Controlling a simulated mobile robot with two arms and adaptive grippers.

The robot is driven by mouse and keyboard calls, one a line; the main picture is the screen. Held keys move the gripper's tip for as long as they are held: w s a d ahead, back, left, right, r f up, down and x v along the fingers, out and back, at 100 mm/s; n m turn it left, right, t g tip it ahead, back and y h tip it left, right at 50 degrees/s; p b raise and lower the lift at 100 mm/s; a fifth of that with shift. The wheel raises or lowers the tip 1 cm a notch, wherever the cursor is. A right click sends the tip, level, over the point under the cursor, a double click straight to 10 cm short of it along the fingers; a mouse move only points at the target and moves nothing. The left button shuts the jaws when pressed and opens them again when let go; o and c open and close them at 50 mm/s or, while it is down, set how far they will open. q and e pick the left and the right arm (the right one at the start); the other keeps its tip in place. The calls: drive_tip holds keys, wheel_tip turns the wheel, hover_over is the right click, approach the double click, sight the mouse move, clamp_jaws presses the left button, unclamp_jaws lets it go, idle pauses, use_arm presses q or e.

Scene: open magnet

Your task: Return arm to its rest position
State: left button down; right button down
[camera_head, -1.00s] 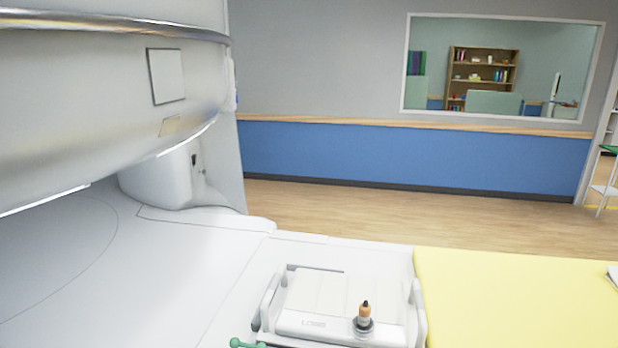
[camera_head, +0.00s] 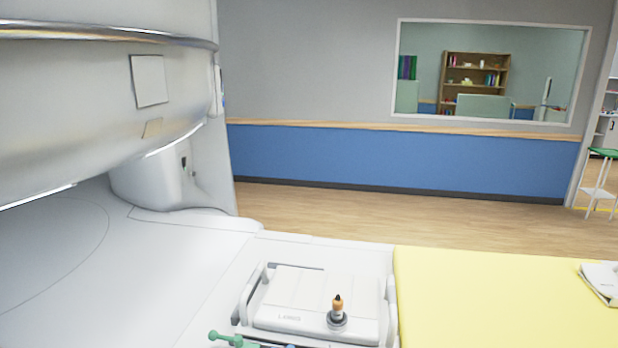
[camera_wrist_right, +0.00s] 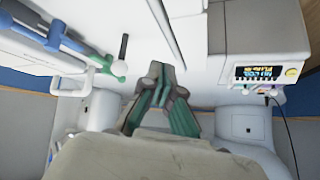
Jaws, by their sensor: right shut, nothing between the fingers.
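My right gripper (camera_wrist_right: 158,88) shows in the right wrist view with its dark green fingers drawn together, shut and empty. It points over the gap between white equipment parts. No gripper and no arm shows in the head view, so I cannot see my left gripper. In the head view a white tray-like unit (camera_head: 290,318) lies on the scanner bed.
The large white magnet (camera_head: 80,90) fills the left of the head view. A yellow pad (camera_head: 480,290) lies right of the tray unit. A green-handled item (camera_head: 228,339) is at the bottom edge. A monitor box (camera_wrist_right: 265,72) stands close right of my right gripper.

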drive_tip(key=s+d+f+m+g+h, duration=0.1)
drive_tip(key=s+d+f+m+h, duration=0.1)
drive_tip(key=s+d, duration=0.65)
drive_tip(key=s+d+f+m+h, duration=0.3)
drive_tip(key=s+d, duration=0.2)
drive_tip(key=d, duration=0.6)
drive_tip(key=s+d+f+m+g+h, duration=0.1)
drive_tip(key=s+d+f+m+h, duration=0.1)
drive_tip(key=s+d, duration=0.65)
wheel_tip(320, 180, down, 28)
drive_tip(key=d+g+b, duration=0.1)
drive_tip(key=b, duration=0.1)
drive_tip(key=s+d+f+g+b, duration=0.1)
drive_tip(key=s+d+f+b, duration=0.1)
drive_tip(key=s+f, duration=1.4)
drive_tip(key=shift+d+f, duration=0.6)
drive_tip(key=shift+f, duration=0.3)
